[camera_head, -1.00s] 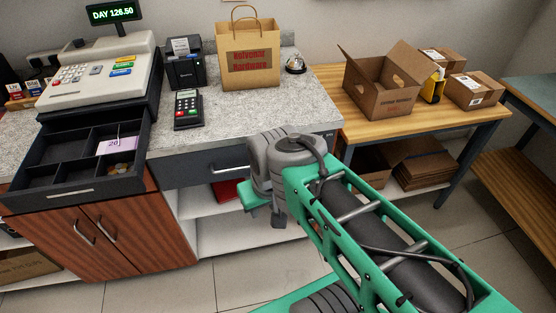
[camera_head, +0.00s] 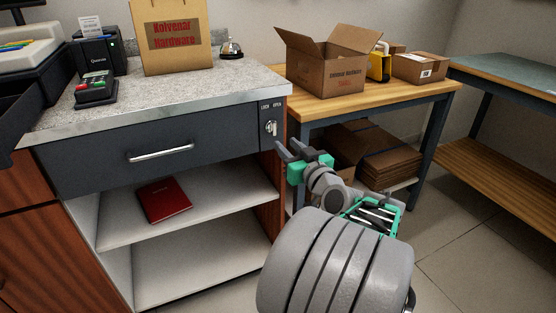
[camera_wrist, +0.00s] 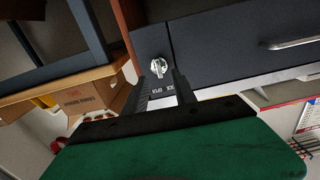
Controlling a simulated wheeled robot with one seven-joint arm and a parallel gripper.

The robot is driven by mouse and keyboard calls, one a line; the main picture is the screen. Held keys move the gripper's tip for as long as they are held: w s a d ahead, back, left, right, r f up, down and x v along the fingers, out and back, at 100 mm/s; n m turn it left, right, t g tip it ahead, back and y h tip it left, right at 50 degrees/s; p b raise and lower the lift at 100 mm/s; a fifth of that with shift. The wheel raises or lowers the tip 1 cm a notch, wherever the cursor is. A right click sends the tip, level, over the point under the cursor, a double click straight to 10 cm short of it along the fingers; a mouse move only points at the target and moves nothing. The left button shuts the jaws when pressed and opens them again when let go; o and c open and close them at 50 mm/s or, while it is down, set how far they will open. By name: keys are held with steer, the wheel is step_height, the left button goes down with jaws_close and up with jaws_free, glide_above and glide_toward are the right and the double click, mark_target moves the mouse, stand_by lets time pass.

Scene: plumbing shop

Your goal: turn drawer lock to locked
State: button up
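The drawer lock (camera_head: 270,128) is a small silvery turn piece at the right end of the dark desk drawer (camera_head: 105,152), under the words LOCK and OPEN. I cannot tell which word it points to. The drawer looks closed. My gripper (camera_head: 288,147) is just right of and below the lock, its two dark fingers spread with nothing between them. In the wrist view the lock (camera_wrist: 158,66) sits just beyond the fingertips (camera_wrist: 164,77), apart from them in the picture. Contact is not visible.
A red book (camera_head: 164,200) lies on the shelf below the drawer. The wooden table (camera_head: 400,97) with cardboard boxes (camera_head: 327,62) stands close to the right of the counter. A paper bag (camera_head: 172,38), bell (camera_head: 231,48) and card reader (camera_head: 96,90) stand on the counter.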

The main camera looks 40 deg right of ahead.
mark_target(275, 130)
steer(key=x, duration=0.7)
steer(key=shift+w+d+r+b, duration=0.2)
steer(key=shift+d+r+b, duration=0.05)
steer(key=shift+b, duration=0.05)
steer(key=shift+c, duration=0.5)
jaws_close()
